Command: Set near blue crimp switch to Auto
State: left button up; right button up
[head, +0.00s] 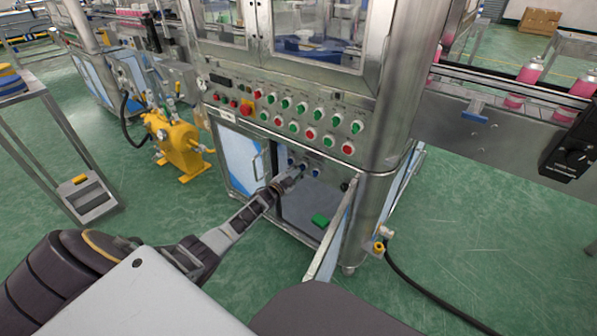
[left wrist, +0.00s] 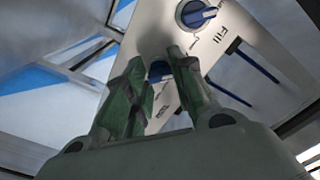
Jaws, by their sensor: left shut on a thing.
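My left gripper (head: 294,180) reaches into the open lower cabinet of the machine, at the small panel with blue switches. In the left wrist view its two green-grey fingers (left wrist: 165,85) are shut on a blue rotary switch (left wrist: 158,70), the near crimp switch; the fingers hide much of it and its setting cannot be read. A second blue switch (left wrist: 196,14), labelled Fill, sits farther along the same metal panel (left wrist: 225,45), clear of the fingers. In the head view small blue switches (head: 315,172) show beside the gripper. My right gripper is not in view.
An open cabinet door (head: 334,232) stands right of my arm, and another door (head: 240,160) is on the left. Rows of red and green buttons (head: 310,134) sit above. A yellow pump (head: 180,147) stands left.

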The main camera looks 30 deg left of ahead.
pick_arm(q)
jog(key=o, duration=1)
jog(key=shift+s, duration=0.15)
jog(key=shift+s, duration=0.1)
jog(key=shift+s+a, duration=0.15)
jog(key=shift+s, duration=1.75)
jog(key=shift+s+a, duration=0.2)
jog(key=shift+s, duration=1.75)
jog(key=shift+s+a, duration=0.15)
jog(key=shift+s, duration=1.75)
